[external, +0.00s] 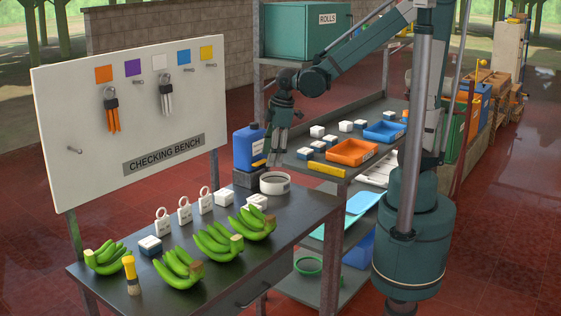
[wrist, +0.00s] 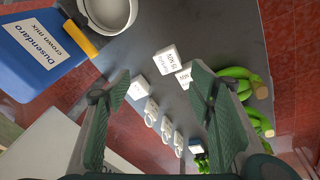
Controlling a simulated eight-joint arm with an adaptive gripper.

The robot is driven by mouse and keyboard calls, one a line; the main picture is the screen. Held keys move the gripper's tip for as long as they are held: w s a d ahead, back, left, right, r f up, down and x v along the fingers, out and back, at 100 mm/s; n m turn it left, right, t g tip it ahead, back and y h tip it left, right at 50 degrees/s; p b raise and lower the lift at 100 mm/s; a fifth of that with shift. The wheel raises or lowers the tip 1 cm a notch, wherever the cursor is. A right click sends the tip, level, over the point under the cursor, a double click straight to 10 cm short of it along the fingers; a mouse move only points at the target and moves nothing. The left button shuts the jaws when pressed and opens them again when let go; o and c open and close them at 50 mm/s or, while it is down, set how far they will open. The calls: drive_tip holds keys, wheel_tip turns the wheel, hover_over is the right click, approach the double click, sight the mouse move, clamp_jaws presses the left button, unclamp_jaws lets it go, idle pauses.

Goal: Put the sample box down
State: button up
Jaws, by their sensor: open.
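My gripper (external: 277,150) is open and empty, raised above the far end of the checking bench (external: 290,222), next to the blue jug. In the wrist view its two green finger pads (wrist: 160,85) stand wide apart with the bench below. White-topped small boxes sit on the bench: one (external: 224,198) past the padlock-shaped tags, one (external: 257,201) beside a banana bunch, and one (external: 150,245) near the front. In the wrist view, white boxes (wrist: 167,60) and (wrist: 137,88) lie below the fingers. Another (wrist: 185,76) is partly hidden by the right finger. I cannot tell which is the sample box.
The blue jug (external: 249,147) stands on a dark block, with a round pale dish (external: 275,183) beside it. White tags (external: 184,211) and green banana bunches (external: 213,240) line the bench. A rack behind holds an orange tray (external: 351,152), a blue tray (external: 385,131) and more small boxes.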

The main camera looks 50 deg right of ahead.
drive_tip(key=a+f+n, duration=0.2)
drive_tip(key=a+f, duration=0.1)
drive_tip(key=a+f+n+g, duration=0.1)
drive_tip(key=a+f+n, duration=0.1)
drive_tip(key=a+f, duration=0.2)
drive_tip(key=a+f+n+g, duration=0.1)
drive_tip(key=a+f, duration=0.2)
drive_tip(key=shift+w+a+f+n+h, duration=0.2)
drive_tip(key=shift+w+a+n+h, duration=0.1)
drive_tip(key=shift+w+n+h, duration=0.1)
drive_tip(key=shift+s+a+f+n, duration=0.2)
drive_tip(key=shift+a+f+n, duration=0.1)
drive_tip(key=shift+a+f, duration=0.2)
drive_tip(key=shift+f, duration=0.15)
drive_tip(key=shift+f, duration=1.2)
drive_tip(key=shift+f, duration=2.6)
drive_tip(key=c, duration=1.1)
